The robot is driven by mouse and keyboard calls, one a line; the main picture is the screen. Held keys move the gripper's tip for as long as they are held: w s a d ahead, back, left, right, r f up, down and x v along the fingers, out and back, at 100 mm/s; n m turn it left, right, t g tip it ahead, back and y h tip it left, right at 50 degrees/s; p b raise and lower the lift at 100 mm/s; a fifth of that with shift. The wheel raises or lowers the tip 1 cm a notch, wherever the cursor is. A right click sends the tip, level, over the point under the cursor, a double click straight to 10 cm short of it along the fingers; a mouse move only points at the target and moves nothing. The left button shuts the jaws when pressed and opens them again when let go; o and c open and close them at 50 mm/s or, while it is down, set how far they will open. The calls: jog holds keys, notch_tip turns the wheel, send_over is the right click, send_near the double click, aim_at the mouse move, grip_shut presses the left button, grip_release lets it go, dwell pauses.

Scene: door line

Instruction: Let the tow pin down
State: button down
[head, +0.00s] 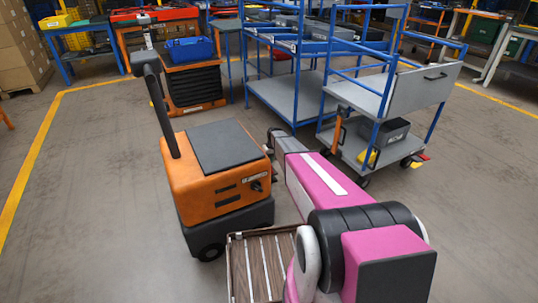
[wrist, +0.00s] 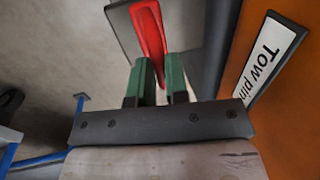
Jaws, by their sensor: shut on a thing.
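The orange tug (head: 215,170) with a dark top and an upright tiller stands at the middle left in the head view. Its orange side (wrist: 285,100) fills the right of the wrist view and bears a white label (wrist: 262,60) reading "Tow pin". Beside the label is a red lever (wrist: 148,30) in front of a dark grey plate. My gripper (wrist: 158,76) has its two green fingers on either side of the red lever, shut on it. In the head view my pink arm reaches to the tug's right side, and the fingers and lever cannot be made out there. The pin itself is not visible.
A blue-framed trolley (head: 370,150) with grey shelves stands close behind my arm on the right. A second blue trolley (head: 285,95) stands behind it. The floor left of the tug is clear up to a yellow line (head: 30,175).

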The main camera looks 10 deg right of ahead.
jog(key=shift+f, duration=0.55)
jog(key=c, duration=1.1)
grip_release()
jog(key=shift+r, duration=0.1)
jog(key=r, duration=0.3)
jog(key=d+r, duration=0.1)
jog(key=r, duration=0.3)
jog(key=d+r, duration=0.1)
jog(key=r, duration=0.2)
jog(key=shift+w+r, duration=0.2)
jog(key=shift+w, duration=0.15)
